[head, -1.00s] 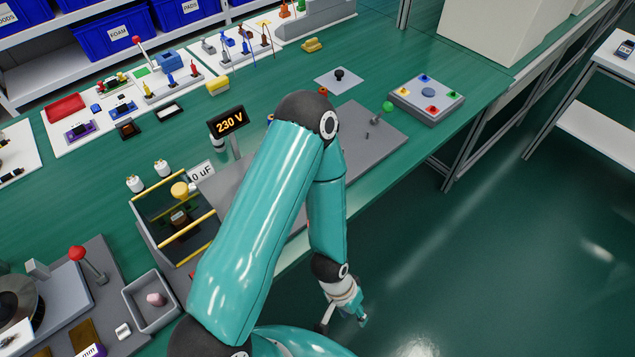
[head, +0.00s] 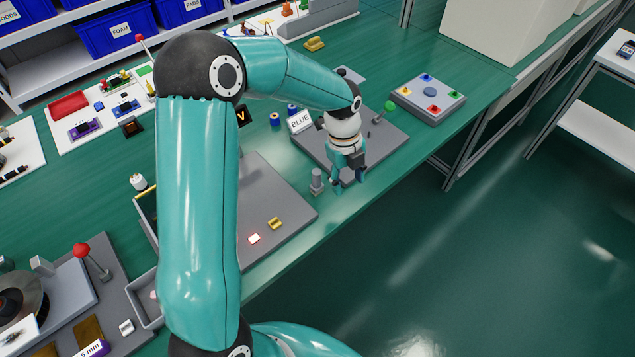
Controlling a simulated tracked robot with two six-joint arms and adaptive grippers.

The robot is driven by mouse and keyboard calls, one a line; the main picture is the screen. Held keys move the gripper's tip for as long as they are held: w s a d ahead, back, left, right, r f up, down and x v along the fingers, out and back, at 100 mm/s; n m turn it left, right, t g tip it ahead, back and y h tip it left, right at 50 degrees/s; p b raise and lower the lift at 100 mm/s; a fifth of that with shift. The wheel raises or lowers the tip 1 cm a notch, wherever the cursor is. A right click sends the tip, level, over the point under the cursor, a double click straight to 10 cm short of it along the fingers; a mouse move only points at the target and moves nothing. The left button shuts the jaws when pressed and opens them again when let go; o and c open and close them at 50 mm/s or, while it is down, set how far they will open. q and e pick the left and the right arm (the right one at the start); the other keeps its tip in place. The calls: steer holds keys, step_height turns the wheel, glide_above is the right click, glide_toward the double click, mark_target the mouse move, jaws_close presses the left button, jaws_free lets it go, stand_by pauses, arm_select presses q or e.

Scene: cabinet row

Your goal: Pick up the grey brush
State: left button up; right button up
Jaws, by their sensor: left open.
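A small grey upright piece (head: 317,182) stands near the front edge of the bench, between two grey plates. It may be the grey brush, but it is too small to be sure. My left gripper (head: 348,183) points down over the front edge of the right-hand plate (head: 389,150), to the right of that piece and apart from it. Its fingers are spread, with nothing seen between them. My right gripper is not in view.
A sign reading BLUE (head: 300,121) and blue-topped spools (head: 275,120) stand behind the gripper. Open floor lies beyond the bench edge.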

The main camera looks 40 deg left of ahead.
mark_target(317, 171)
arm_select(q)
steer(key=s+a+r+m+y, duration=0.2)
steer(key=a+r+m, duration=0.5)
steer(key=r, duration=0.4)
steer(key=shift+n, duration=0.3)
steer(key=f, duration=1.1)
steer(key=shift+a, duration=0.4)
steer(key=shift+a+f+p, duration=0.15)
steer(key=shift+f+p, duration=0.15)
steer(key=shift+f, duration=2.3)
jaws_close()
